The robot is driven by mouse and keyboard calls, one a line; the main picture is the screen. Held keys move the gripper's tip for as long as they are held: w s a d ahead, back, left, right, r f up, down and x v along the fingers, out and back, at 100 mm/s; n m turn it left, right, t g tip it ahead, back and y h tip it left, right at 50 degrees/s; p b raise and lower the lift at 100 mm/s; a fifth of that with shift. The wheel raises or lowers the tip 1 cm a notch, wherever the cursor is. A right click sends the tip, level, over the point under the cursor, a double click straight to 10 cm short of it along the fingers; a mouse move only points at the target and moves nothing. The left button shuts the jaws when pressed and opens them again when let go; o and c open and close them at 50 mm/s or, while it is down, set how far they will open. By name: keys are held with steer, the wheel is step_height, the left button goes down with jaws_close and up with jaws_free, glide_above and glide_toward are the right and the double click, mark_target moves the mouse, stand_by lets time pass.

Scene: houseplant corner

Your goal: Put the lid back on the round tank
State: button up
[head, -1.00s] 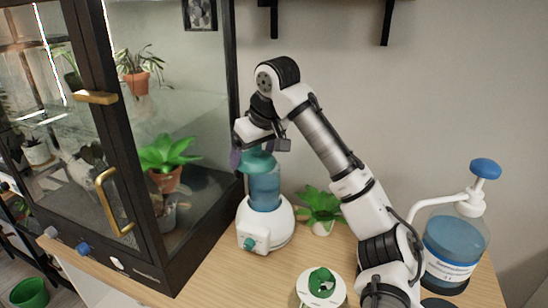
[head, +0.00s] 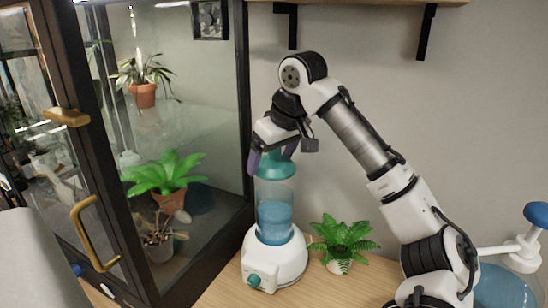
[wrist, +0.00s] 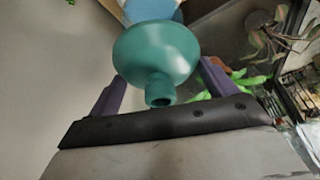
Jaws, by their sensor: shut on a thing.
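The round tank (head: 274,220) is a clear cylinder partly filled with blue liquid, upright on a white base with a teal knob. The teal lid (head: 277,170) is at the top of the tank; it also shows in the wrist view (wrist: 155,52) as a wide dome with a short spout. My gripper (head: 270,163) is shut on the lid, its purple fingers on either side of it. In the wrist view a strip of the blue tank (wrist: 152,10) shows beyond the lid. I cannot tell whether the lid touches the rim all around.
A glass cabinet (head: 205,90) with a dark frame and potted plants stands close on the left. A small fern (head: 343,238) in a white pot is right of the tank. A blue pump bottle (head: 503,288) is at the far right. A shelf bracket (head: 427,32) hangs above.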

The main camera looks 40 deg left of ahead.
step_height(320, 180, down, 4)
steer(key=b, duration=0.3)
steer(key=shift+r, duration=0.25)
steer(key=shift+w+f+b, duration=0.1)
steer(key=shift+f+b, duration=0.3)
steer(key=shift+f, duration=0.55)
steer(key=shift+p, duration=0.85)
steer(key=shift+f+p, duration=0.15)
steer(key=shift+p, duration=0.55)
stand_by(1.4)
steer(key=o, duration=0.8)
steer(key=shift+o, duration=0.2)
